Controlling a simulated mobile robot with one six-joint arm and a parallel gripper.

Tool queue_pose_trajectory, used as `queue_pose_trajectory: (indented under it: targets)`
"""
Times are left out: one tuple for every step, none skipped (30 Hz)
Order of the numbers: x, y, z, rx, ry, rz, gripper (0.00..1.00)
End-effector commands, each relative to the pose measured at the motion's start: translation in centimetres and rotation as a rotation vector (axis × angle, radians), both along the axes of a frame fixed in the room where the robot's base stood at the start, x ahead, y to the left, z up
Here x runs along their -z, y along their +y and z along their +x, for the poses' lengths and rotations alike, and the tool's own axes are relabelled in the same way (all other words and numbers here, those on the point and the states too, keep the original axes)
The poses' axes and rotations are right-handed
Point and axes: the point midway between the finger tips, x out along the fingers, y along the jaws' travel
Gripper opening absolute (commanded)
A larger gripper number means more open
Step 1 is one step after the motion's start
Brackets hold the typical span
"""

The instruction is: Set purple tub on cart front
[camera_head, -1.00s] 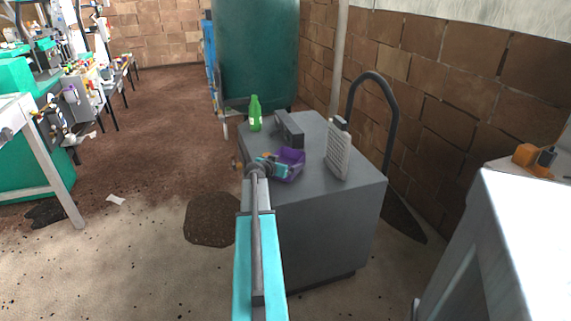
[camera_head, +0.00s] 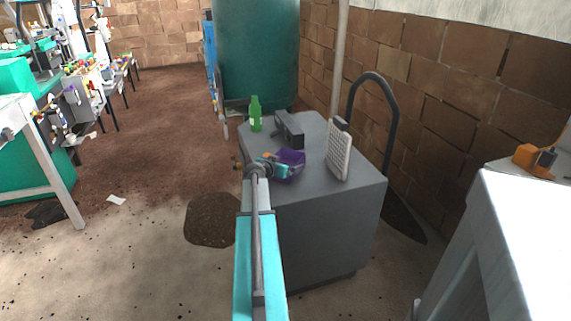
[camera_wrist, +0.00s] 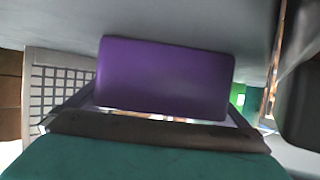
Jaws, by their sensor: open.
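The purple tub (camera_head: 291,158) is on the front part of the grey cart (camera_head: 318,230), near its left front edge. It also shows large in the wrist view (camera_wrist: 165,78), close in front of my gripper. My gripper (camera_head: 278,169) is at the tub's near left side in the head view. Its jaws are open, and its fingers (camera_wrist: 150,118) show at the tub's lower edge in the wrist view. Part of the tub is hidden by the gripper, and I cannot tell whether the fingers touch it.
A green bottle (camera_head: 255,114), a dark grey box (camera_head: 289,130) and a pale grid-faced item (camera_head: 338,153) stand on the cart around the tub. The cart's black handle (camera_head: 392,110) rises at the right. A white table (camera_head: 525,225) stands at right front.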

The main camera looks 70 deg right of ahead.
Motion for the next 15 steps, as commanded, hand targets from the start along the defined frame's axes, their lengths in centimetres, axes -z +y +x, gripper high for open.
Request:
queue_pose_trajectory:
  targets:
    - [-0.1,0.5,0.0,-0.001,0.0,0.0,1.0]
    - [-0.2,0.7,0.1,-0.001,0.0,0.0,1.0]
    - [-0.3,1.1,0.1,-0.001,0.0,0.0,1.0]
    - [-0.5,1.3,0.1,0.0,0.0,0.0,1.0]
    - [-0.6,1.6,0.1,0.0,0.0,0.0,1.0]
    - [-0.7,2.0,0.1,0.0,0.0,-0.001,1.0]
    - [-0.9,2.3,0.1,0.0,0.0,-0.001,1.0]
    - [-1.0,2.6,0.2,-0.001,0.0,-0.001,1.0]
    - [-1.2,3.0,0.2,-0.001,0.0,-0.001,1.0]
    - [-1.3,3.3,0.2,-0.001,0.0,-0.001,1.0]
    - [-1.4,3.6,0.3,-0.001,0.0,-0.001,1.0]
    - [-1.6,4.0,0.3,-0.001,0.0,-0.001,1.0]
    - [-1.7,4.3,0.4,-0.001,0.001,-0.001,1.0]
    - [-1.8,4.6,0.4,0.0,0.001,-0.001,1.0]
    - [-2.0,5.0,0.4,0.0,0.001,-0.001,1.0]
